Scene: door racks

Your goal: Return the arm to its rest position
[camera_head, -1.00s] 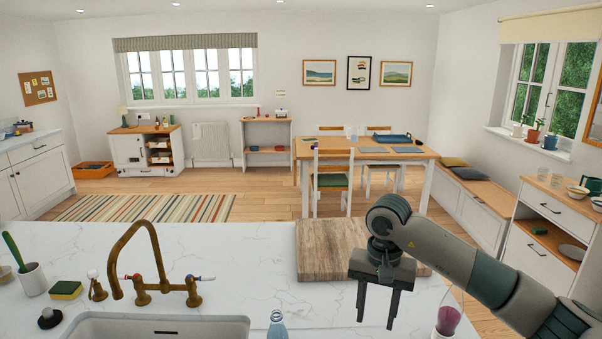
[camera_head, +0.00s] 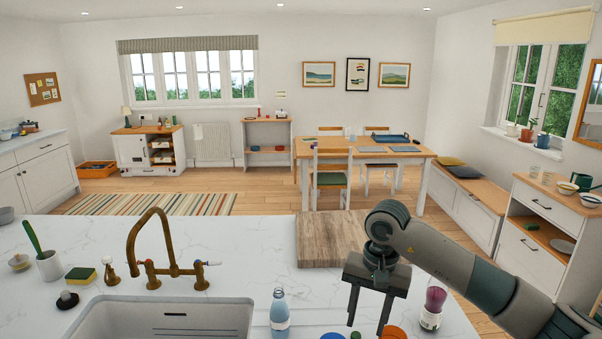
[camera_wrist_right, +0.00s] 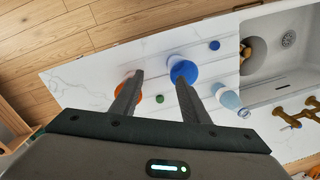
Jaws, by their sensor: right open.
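My right gripper (camera_head: 368,324) hangs pointing down over the right part of the marble counter, in front of the wooden board. Its two fingers are apart, with nothing held between them. My right arm (camera_head: 450,258) comes in from the right edge and is bent at the wrist. In the right wrist view the open fingers (camera_wrist_right: 159,78) point toward the counter, with a blue round item (camera_wrist_right: 185,72) and an orange one (camera_wrist_right: 130,97) near the fingertips in the picture. My left gripper is out of view.
On the counter are a wooden board (camera_head: 325,245), a pale blue bottle (camera_head: 279,316), a purple-topped container (camera_head: 434,302), a brass tap (camera_head: 157,262) and a sink (camera_head: 105,330). Orange and blue round items lie at the lower edge. Floor beyond is clear up to the dining table (camera_head: 423,160).

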